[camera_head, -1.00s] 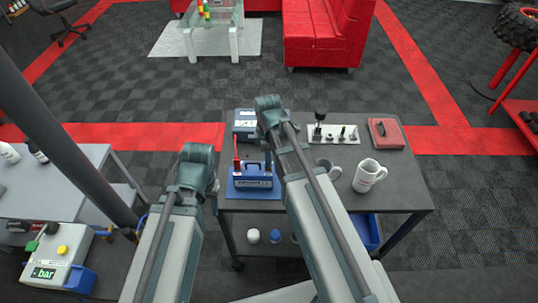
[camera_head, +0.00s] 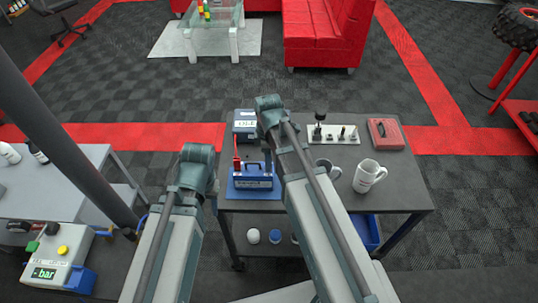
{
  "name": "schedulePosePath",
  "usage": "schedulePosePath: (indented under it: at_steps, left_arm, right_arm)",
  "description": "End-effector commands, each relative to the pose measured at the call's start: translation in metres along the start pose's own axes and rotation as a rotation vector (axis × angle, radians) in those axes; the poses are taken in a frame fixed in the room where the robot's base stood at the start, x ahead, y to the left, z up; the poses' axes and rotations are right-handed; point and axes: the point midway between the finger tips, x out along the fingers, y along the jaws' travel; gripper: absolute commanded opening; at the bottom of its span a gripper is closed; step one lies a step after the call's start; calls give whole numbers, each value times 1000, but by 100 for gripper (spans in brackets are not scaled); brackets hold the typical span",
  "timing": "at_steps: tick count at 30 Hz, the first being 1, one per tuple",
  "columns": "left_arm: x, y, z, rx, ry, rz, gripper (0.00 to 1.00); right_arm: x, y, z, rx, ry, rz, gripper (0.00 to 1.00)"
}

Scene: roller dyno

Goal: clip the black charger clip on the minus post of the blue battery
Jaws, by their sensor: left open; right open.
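The charger (camera_head: 245,124), a blue-grey box with a light display, is behind the battery. My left arm ends in view left of the cart, my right arm just right of the battery. Both grippers are hidden beyond the arm joints.
A holder with small metal parts (camera_head: 334,134), a red case (camera_head: 385,133) and a white mug (camera_head: 368,176) stand on the cart (camera_head: 310,205).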

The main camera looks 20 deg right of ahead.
Motion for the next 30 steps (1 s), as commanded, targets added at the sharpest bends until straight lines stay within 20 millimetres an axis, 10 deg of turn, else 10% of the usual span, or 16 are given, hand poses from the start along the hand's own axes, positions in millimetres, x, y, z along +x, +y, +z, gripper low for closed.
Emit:
schedulePosePath:
  at_steps: [30]
  left_arm:
    - [-132,-12,8,-5,0,1,50]
  right_arm:
    - [-133,1,1,0,1,-1,56]
